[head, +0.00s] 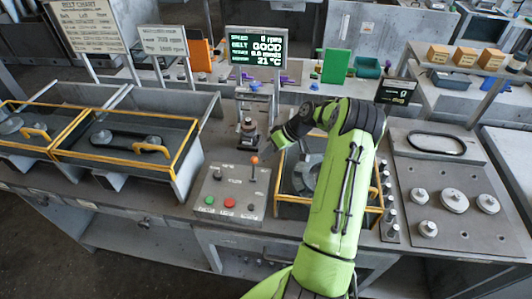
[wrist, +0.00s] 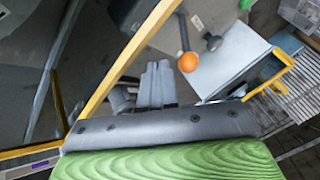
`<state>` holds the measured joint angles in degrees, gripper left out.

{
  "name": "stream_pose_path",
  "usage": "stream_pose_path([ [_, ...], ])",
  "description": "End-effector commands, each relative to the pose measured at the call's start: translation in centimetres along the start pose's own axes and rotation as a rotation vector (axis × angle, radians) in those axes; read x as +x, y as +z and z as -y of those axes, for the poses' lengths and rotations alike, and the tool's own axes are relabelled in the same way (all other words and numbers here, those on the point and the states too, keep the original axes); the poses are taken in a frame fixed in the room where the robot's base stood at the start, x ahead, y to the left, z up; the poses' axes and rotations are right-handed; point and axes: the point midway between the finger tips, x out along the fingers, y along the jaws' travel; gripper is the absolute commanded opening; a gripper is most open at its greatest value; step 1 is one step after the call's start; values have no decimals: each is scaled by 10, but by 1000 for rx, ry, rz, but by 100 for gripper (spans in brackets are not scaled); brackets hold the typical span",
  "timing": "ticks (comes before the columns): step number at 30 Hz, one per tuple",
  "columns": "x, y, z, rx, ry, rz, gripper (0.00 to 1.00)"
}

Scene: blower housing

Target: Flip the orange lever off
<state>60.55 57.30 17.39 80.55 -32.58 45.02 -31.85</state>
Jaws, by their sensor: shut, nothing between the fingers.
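The orange lever is a round orange knob (head: 254,160) on a thin dark stem. It stands roughly upright on the grey control box (head: 240,207) in the head view. In the wrist view the orange knob (wrist: 187,62) shows just right of my fingers, with its stem running up the picture. My gripper (head: 277,140) is near the lever, above and to its right in the head view, and looks apart from it. In the wrist view my gripper (wrist: 158,66) is shut with nothing between its fingers. The knob is not hidden.
The control box also carries a green button (head: 209,201), a red button (head: 230,203) and a dark switch (wrist: 212,42). A yellow-edged bay (head: 290,199) lies right of the box. Yellow-railed bays (head: 185,150) stand left.

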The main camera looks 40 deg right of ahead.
Motion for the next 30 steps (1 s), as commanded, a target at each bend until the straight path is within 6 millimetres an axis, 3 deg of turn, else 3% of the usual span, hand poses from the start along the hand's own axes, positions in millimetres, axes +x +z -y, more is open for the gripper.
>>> stream_pose_path([
  [4, 3, -1, 9, 1, 2, 0, 0],
  [30, 1, 1, 13, -52, 57, -39, 0],
])
